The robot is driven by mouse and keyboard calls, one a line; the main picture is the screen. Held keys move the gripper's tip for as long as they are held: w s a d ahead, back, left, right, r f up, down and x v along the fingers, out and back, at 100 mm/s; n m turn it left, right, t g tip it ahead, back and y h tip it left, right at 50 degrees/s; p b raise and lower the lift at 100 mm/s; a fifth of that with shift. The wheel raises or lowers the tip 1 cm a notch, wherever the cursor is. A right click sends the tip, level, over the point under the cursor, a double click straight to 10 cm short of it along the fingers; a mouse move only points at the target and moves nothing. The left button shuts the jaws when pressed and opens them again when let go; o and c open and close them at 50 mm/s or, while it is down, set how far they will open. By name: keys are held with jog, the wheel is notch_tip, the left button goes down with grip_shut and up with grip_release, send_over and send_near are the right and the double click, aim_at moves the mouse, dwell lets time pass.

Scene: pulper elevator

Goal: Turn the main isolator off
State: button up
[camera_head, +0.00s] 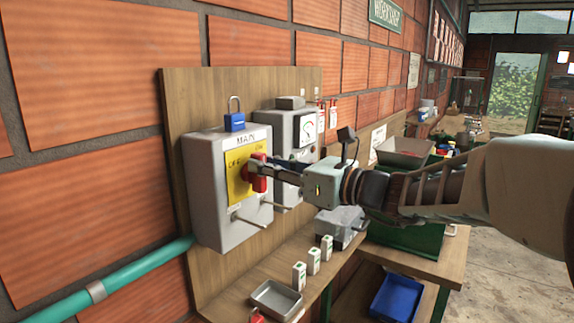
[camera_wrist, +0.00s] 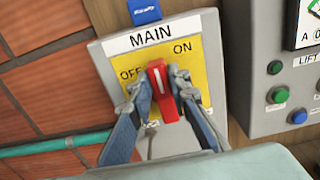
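The main isolator (camera_head: 215,190) is a grey box on a wooden board, with a yellow plate (camera_wrist: 212,75) marked OFF at left and ON at right. The label MAIN is above the plate. Its red handle (camera_wrist: 164,108) has a white line and stands roughly upright on the plate, its top between the two words. The handle also shows in the head view (camera_head: 258,184). My gripper (camera_wrist: 161,88) has one finger on each side of the handle, appearing to pinch it. The exact finger contact is partly hidden.
A blue padlock (camera_head: 235,121) sits on top of the isolator. A second grey box (camera_head: 293,128) with a gauge and buttons stands close at its right. Below are a metal tray (camera_head: 276,300), several small white boxes (camera_head: 313,261) and a teal pipe (camera_head: 150,268).

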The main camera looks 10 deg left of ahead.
grip_shut()
jog(key=shift+f+n+b, duration=0.1)
jog(key=shift+n+b, duration=0.2)
jog(key=shift+b, duration=0.25)
jog(key=n+b, duration=0.4)
jog(key=b, duration=0.2)
jog(key=s+f+n+b, duration=0.1)
jog(key=n+b, duration=0.4)
jog(key=b, duration=0.2)
jog(key=s+a+f+n+b, duration=0.1)
jog(key=n+b, duration=0.3)
jog(key=b, duration=0.3)
jog(key=shift+s, duration=0.1)
jog(key=n+b, duration=0.2)
jog(key=b, duration=0.1)
jog(key=n+b, duration=0.2)
jog(key=shift+f, duration=0.25)
jog(key=shift+n, duration=0.3)
